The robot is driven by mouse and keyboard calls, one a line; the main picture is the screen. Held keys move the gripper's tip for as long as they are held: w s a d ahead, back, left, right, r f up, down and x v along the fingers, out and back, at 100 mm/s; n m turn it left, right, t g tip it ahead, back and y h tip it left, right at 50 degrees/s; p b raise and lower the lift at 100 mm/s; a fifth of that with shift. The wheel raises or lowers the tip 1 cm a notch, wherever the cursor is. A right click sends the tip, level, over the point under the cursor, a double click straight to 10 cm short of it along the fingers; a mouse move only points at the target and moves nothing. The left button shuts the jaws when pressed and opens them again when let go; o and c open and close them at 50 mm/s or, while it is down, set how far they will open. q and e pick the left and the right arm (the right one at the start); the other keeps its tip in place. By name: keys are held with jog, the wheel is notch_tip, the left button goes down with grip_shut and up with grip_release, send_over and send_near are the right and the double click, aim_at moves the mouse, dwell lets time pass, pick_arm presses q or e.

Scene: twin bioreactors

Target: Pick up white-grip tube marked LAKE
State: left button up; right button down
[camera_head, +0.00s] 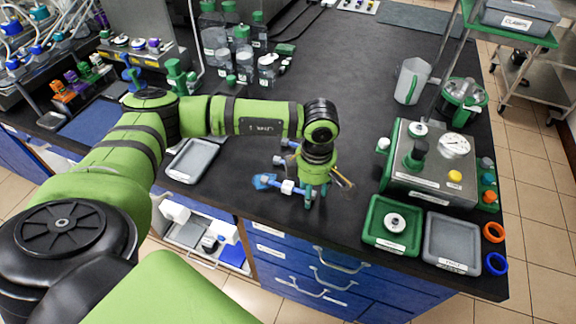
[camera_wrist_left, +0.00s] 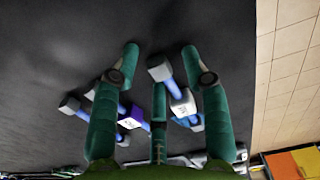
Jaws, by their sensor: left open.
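A tube with a white grip (camera_head: 288,187) and blue ends lies on the dark bench near its front edge. In the left wrist view this white-grip tube (camera_wrist_left: 183,103) lies slanted between my fingers, its lower part partly hidden behind the right-hand finger. A small mark shows on its grip, too small to read surely. My left gripper (camera_head: 313,194) points down beside the tube. In the left wrist view the gripper (camera_wrist_left: 160,58) is open, with its fingers spread above the tubes. A purple-grip tube (camera_wrist_left: 131,119) lies to the left, partly hidden by a finger. My right gripper is not in view.
More blue tubes (camera_head: 280,160) lie behind the gripper. A grey tray (camera_head: 192,160) is at the left. A steel device (camera_head: 432,165), a green tray (camera_head: 391,247) and a grey tray (camera_head: 452,266) stand at the right. The bench middle is clear.

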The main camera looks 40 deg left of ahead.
pick_arm(q)
jog(key=c, duration=0.6)
grip_shut()
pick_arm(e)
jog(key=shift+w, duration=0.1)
